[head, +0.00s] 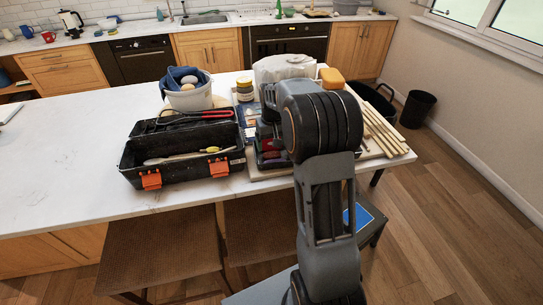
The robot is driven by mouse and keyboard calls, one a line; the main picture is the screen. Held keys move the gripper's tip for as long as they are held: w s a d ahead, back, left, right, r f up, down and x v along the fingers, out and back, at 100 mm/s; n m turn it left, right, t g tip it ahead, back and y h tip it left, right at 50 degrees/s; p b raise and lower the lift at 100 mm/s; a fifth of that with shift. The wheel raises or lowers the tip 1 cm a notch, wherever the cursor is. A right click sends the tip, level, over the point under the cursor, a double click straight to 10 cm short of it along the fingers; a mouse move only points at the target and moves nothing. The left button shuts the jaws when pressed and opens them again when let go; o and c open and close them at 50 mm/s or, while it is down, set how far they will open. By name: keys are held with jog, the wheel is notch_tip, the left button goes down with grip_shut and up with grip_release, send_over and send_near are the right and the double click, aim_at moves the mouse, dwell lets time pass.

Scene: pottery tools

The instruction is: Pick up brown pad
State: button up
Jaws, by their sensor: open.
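My arm rises in front of the tray (257,177) at the right end of the white table. My gripper (267,145) is partly hidden behind my own arm, low over the tray, with its jaws open. Small dark red-brown pieces (271,155) show beside and below it. I cannot tell whether one of them is the brown pad. No pad stands out clearly elsewhere, and my arm covers the middle of the tray. I see nothing held.
A black toolbox (183,153) with orange latches stands left of the tray. Behind are a white bucket (190,97), a wrapped pale lump (284,69) and an orange sponge (331,78). Wooden sticks (381,128) lie at right.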

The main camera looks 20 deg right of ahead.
aim_at(272, 155)
jog(key=shift+f+p, duration=0.5)
jog(key=shift+f, duration=1.9)
jog(key=c, duration=0.6)
